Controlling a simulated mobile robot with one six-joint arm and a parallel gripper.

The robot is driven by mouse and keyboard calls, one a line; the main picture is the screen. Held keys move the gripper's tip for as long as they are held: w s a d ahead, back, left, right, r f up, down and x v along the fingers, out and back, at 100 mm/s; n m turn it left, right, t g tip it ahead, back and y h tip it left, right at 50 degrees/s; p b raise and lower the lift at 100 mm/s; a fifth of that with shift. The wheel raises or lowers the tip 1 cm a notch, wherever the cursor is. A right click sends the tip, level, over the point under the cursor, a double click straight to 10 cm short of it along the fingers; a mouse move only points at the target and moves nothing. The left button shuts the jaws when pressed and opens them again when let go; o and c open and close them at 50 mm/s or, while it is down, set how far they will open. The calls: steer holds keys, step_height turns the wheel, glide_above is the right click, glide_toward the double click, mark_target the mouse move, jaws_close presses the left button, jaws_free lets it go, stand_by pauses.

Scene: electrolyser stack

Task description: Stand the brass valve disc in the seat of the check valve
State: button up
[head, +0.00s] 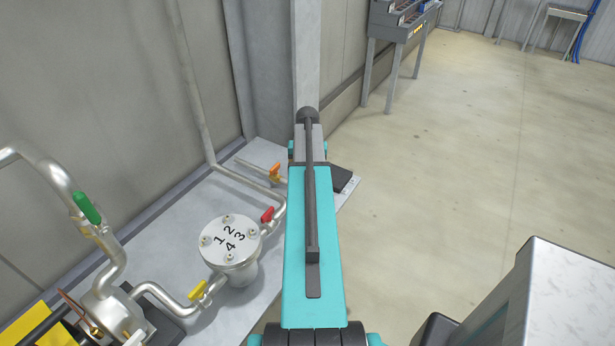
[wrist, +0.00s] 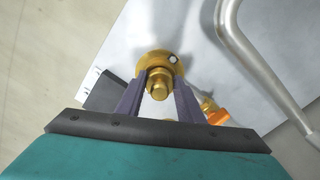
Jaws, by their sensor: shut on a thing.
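The brass valve disc (wrist: 150,60) shows in the wrist view as a round flange with a stepped stem and a small bright spot near its edge. My gripper (wrist: 160,77) is shut on its stem, one dark finger on each side. The disc is over the grey bench top. In the head view my arm hides the gripper and the disc. I cannot clearly make out the check valve's seat. A steel pipe body (head: 108,312) stands at the lower left of the head view, partly cut off.
A steel vessel with a lid numbered 1 to 4 (head: 229,238) stands on the bench (head: 185,215), with pipes around it. Red (head: 267,215), yellow (head: 198,290), green (head: 86,207) and orange (head: 275,171) handles stick out. A dark block (head: 344,179) lies near the bench edge. Open floor is right.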

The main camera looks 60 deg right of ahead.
steer(key=shift+f, duration=0.4)
stand_by(6.4)
steer(key=shift+r+p, duration=0.3)
stand_by(0.4)
steer(key=o, duration=1.3)
